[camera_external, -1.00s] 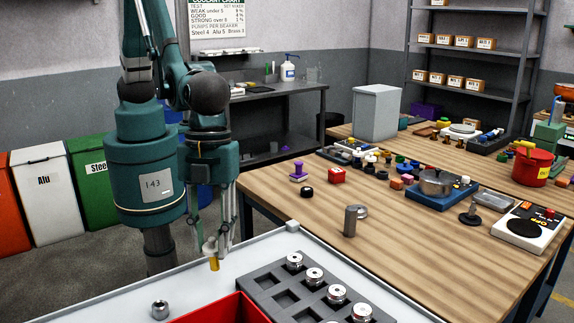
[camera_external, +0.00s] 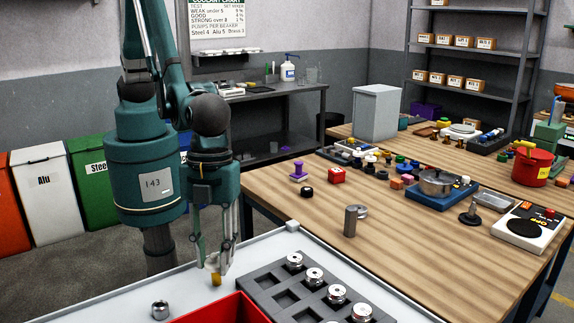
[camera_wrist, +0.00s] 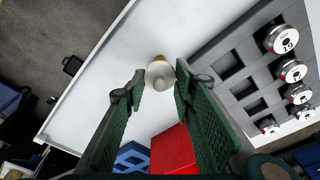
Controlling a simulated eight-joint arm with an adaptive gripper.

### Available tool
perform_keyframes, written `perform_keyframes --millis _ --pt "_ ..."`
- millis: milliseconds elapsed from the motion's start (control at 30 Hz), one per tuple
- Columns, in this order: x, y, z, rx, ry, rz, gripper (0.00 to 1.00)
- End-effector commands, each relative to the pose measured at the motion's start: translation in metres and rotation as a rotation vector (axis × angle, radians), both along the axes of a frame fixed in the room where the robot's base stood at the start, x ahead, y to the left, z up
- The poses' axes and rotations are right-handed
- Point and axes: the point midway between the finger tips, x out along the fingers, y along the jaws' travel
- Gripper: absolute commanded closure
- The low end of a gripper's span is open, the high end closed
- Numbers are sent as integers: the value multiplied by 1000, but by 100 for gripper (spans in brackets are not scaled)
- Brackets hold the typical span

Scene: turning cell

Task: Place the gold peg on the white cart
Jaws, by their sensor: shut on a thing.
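My gripper (camera_external: 214,264) hangs over the white cart (camera_external: 125,303) and is shut on the gold peg (camera_external: 216,280). The peg is upright, with a pale round upper part between my fingertips and a gold lower end. In the wrist view my gripper (camera_wrist: 160,84) has its fingertips at the sides of the pale part, and the gold of the peg (camera_wrist: 158,58) shows just beyond it. The white cart top (camera_wrist: 190,25) is bare around the peg. The peg's lower end is at or close to the cart top; I cannot tell whether it touches.
A red bin (camera_external: 222,309) stands on the cart close to the peg. A dark grey tray (camera_external: 262,283) with several silver round parts lies to its right. A small metal nut-like part (camera_external: 160,309) sits at the left. The wooden table (camera_external: 285,220) is behind.

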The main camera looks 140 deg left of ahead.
Motion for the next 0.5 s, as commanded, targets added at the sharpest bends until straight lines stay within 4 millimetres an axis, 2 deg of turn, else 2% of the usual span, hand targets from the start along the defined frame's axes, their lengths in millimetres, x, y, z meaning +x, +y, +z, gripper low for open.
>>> perform_keyframes --millis 267,300,400,500 --pt "0 0 -4 0 0 0 89" --pt "0 0 -3 0 0 0 71" --pt "0 0 -3 0 0 0 59" --pt "0 0 -3 0 0 0 59"
